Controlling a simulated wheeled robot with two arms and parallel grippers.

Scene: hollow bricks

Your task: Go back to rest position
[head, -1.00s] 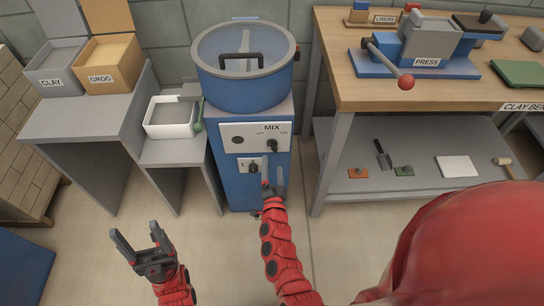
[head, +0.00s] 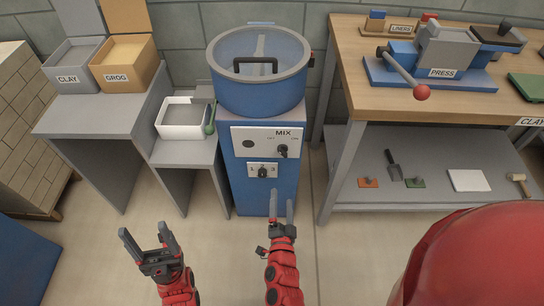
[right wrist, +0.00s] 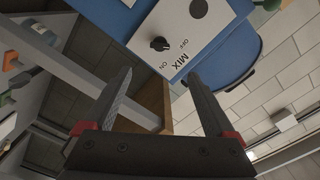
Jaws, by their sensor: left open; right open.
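My left gripper (head: 147,240) is open and empty, low at the left of the head view, over the floor. My right gripper (head: 281,208) is open and empty in front of the lower part of the blue mixer cabinet (head: 262,195), below its knobs. It touches no knob. In the right wrist view, the two fingers of my right gripper (right wrist: 168,95) stand apart with nothing between them. The MIX panel (right wrist: 178,35) with its black knob shows beyond the fingers there.
The mixer drum (head: 258,85) with a lid stands on the cabinet. Left are the clay bin (head: 75,80), grog bin (head: 125,72) and a white tray (head: 182,132). The clay bench (head: 385,105) with the press (head: 445,60) stands right. Open floor lies in front.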

